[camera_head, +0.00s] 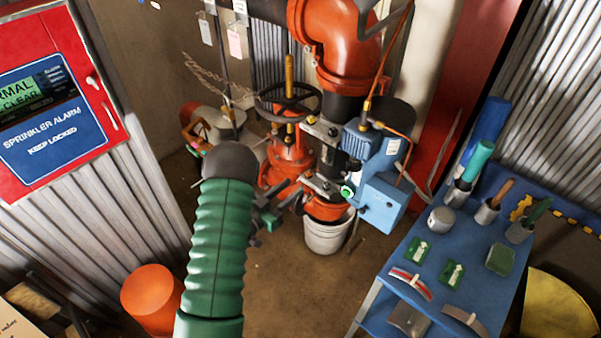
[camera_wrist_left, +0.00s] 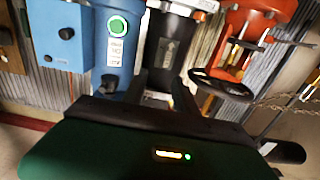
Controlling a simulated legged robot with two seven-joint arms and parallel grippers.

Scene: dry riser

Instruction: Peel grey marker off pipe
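The grey marker (camera_wrist_left: 167,52), a dark label with a pale arrow, shows on the black pipe (camera_wrist_left: 180,32) in the left wrist view. I cannot clearly make it out in the head view, where the pipe stands between the red valve (camera_head: 286,160) and the blue box (camera_head: 370,155). My left gripper (camera_wrist_left: 160,85) has two dark fingers apart, pointing at the pipe just below the marker in the picture, with nothing between them. Whether the fingers touch the pipe I cannot tell. In the head view my green-sleeved arm partly hides this gripper (camera_head: 268,212). My right gripper does not show.
A black handwheel (camera_head: 287,103) stands left of the pipe, and a white bucket (camera_head: 325,235) sits below it. A blue bench (camera_head: 400,265) at right holds green arrow markers (camera_head: 417,249), gauges and cups. An orange bucket (camera_head: 152,297) and red alarm panel (camera_head: 50,100) are at left.

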